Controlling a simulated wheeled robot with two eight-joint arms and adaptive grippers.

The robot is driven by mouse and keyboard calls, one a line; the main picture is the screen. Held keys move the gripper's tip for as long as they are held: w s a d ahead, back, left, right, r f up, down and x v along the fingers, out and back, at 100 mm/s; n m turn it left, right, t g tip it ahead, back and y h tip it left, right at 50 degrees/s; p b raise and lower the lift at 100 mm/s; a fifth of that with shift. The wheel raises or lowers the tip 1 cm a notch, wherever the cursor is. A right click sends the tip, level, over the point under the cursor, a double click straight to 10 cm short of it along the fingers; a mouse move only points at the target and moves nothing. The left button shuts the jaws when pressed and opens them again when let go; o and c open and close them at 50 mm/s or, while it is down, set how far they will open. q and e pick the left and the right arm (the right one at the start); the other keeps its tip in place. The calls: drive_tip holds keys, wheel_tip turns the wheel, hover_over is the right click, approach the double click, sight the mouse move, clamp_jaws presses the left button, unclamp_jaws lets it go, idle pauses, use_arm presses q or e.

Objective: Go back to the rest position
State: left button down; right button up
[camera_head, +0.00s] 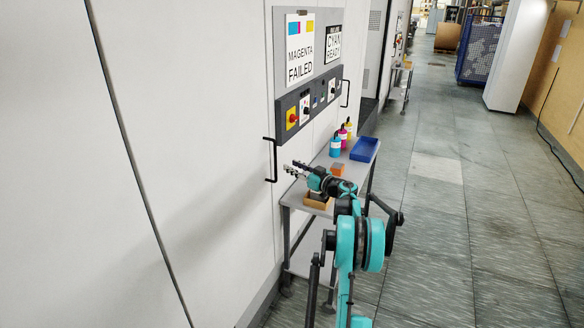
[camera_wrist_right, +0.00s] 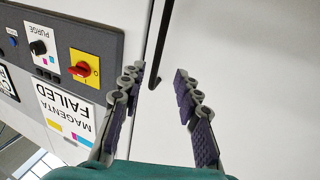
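My right gripper (camera_head: 293,169) is at the near end of the small grey table, in front of the white machine wall. In the right wrist view my right gripper (camera_wrist_right: 160,82) has its two fingers apart with nothing between them. Beyond the fingers is the plain white panel and a black handle (camera_wrist_right: 164,50). My right arm (camera_head: 358,240) reaches up from the bottom of the head view. My left gripper does not show in either view.
The table (camera_head: 296,196) holds cyan (camera_head: 335,147), magenta (camera_head: 343,136) and yellow (camera_head: 349,130) bottles, a blue tray (camera_head: 365,149), an orange block (camera_head: 338,169) and a brown box (camera_head: 316,203). A control panel (camera_head: 308,105) and black handle (camera_head: 271,160) are on the wall.

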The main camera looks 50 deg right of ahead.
idle(0.3)
drive_tip(key=w+a+r+m+t+h, duration=0.1)
drive_tip(key=w+a+r+h, duration=0.1)
drive_tip(key=a+r, duration=0.45)
drive_tip(key=w+a+r+m+h, duration=0.15)
drive_tip(key=a+r, duration=0.25)
drive_tip(key=r, duration=0.5)
drive_tip(key=s+a+r+m+g+h, duration=0.1)
drive_tip(key=a+r+h, duration=0.1)
drive_tip(key=a, duration=0.3)
drive_tip(key=s+a+r+m+g+h, duration=0.1)
drive_tip(key=s+a+r+h, duration=0.1)
drive_tip(key=a, duration=0.4)
drive_tip(key=s+a+f+n+g+y, duration=0.1)
drive_tip(key=s+a+f+g+y, duration=0.1)
drive_tip(key=s+a+f, duration=0.6)
drive_tip(key=s+a+f+n+g+y, duration=0.2)
drive_tip(key=s+a+f+g+y, duration=0.1)
drive_tip(key=s+a+f, duration=0.6)
drive_tip(key=s+a+f+n+g+y, duration=0.1)
drive_tip(key=s+a+f+g+y, duration=0.2)
drive_tip(key=s+a+f, duration=0.6)
drive_tip(key=s+a+g, duration=0.2)
drive_tip(key=s+a, duration=0.2)
drive_tip(key=a, duration=0.5)
drive_tip(key=shift+n, duration=0.35)
drive_tip(key=shift+s, duration=0.15)
